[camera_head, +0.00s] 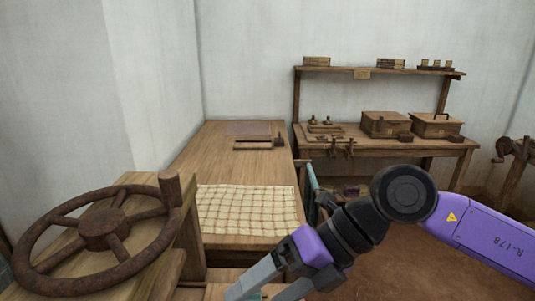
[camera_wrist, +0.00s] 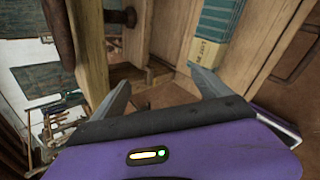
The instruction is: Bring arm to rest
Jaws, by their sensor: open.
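My gripper (camera_head: 262,291) is at the bottom middle of the head view, beside the wooden frame that carries the rusty handwheel (camera_head: 104,228). Its grey fingers point down and left, and the lower edge of the picture cuts off the tips. In the wrist view my gripper (camera_wrist: 161,82) has its two fingers spread apart with nothing between them. Wooden beams show beyond the fingers. My purple arm reaches in from the right.
A wooden table (camera_head: 185,150) with a checked cloth (camera_head: 247,209) stands behind the gripper. A workbench (camera_head: 345,129) with two wooden boxes and a shelf (camera_head: 335,70) stands at the back wall. A teal object with a label (camera_wrist: 215,35) is close to the fingers. Brown floor lies at right.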

